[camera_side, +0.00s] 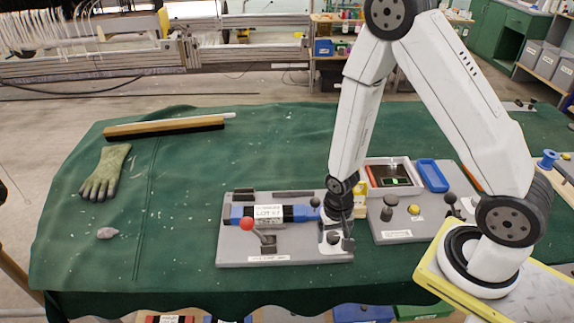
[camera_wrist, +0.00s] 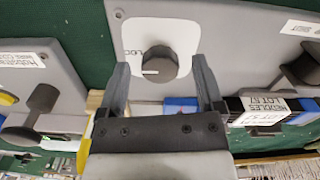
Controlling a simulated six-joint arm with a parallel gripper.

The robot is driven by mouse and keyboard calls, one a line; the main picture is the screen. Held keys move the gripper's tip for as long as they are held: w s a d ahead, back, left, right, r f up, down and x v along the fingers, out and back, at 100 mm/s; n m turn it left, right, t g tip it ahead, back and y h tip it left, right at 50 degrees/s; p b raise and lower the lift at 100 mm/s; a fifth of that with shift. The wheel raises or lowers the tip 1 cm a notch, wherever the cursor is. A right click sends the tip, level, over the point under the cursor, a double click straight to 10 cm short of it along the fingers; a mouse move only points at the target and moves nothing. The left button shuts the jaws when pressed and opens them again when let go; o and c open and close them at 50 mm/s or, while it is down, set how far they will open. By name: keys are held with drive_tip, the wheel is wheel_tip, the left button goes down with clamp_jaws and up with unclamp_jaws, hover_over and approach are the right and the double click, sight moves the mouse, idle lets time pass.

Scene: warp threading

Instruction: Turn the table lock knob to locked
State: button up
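The table lock knob (camera_wrist: 159,64) is a round black knob with a white pointer line that points left in the wrist view. It sits on a white label plate (camera_wrist: 184,36) whose visible lettering starts "LOC"; the rest is hidden. My gripper (camera_wrist: 160,76) is open, with one dark finger on each side of the knob. Gaps show between the fingers and the knob, so it is not held. In the side view my gripper (camera_side: 338,236) is low over the right end of the grey board (camera_side: 235,245), and the knob is hard to make out there.
A blue and black labelled box (camera_side: 270,213) and a red-ball lever (camera_side: 247,224) are on the same board. A second grey board (camera_side: 400,228) with knobs stands close on the right. A glove (camera_side: 106,172), brush (camera_side: 165,127) and stone (camera_side: 107,233) lie left on the green cloth.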

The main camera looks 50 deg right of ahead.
sight(334, 236)
drive_tip(key=shift+r, duration=0.1)
drive_tip(key=shift+r, duration=3.75)
drive_tip(key=shift+r, duration=0.15)
wheel_tip(334, 236, up, 10)
drive_tip(key=n+t, duration=0.2)
drive_tip(key=n, duration=0.5)
drive_tip(key=shift+s+a+f+t, duration=0.2)
drive_tip(key=shift+s+a+t, duration=0.05)
drive_tip(key=shift+a+t, duration=0.1)
